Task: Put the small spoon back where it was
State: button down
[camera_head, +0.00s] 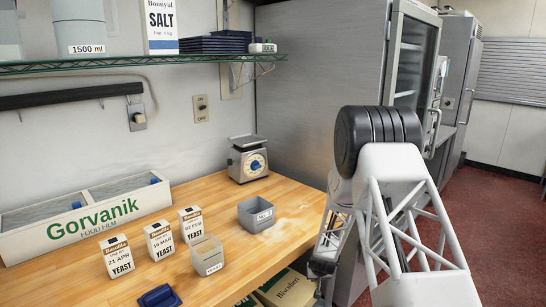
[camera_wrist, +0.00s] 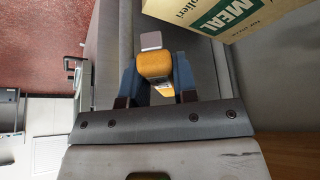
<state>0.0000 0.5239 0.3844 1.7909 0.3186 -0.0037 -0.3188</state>
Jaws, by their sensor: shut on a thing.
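My gripper shows in the wrist view (camera_wrist: 156,82), with its two blue-grey fingers shut on a yellow-orange piece with a flat grey end, which looks like the small spoon (camera_wrist: 153,64). In the head view my gripper (camera_head: 322,265) hangs low at the table's right front edge, and the spoon cannot be made out there. Which place the spoon came from cannot be told.
Several yeast packets (camera_head: 159,241) and a long film box (camera_head: 83,218) stand on the table's left side. A scale (camera_head: 248,160) stands at the back. A meal package (camera_wrist: 215,14) is close to my gripper in the wrist view.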

jog(key=shift+r, duration=2.3)
jog(key=shift+d+r, duration=0.1)
jog(key=shift+d, duration=0.05)
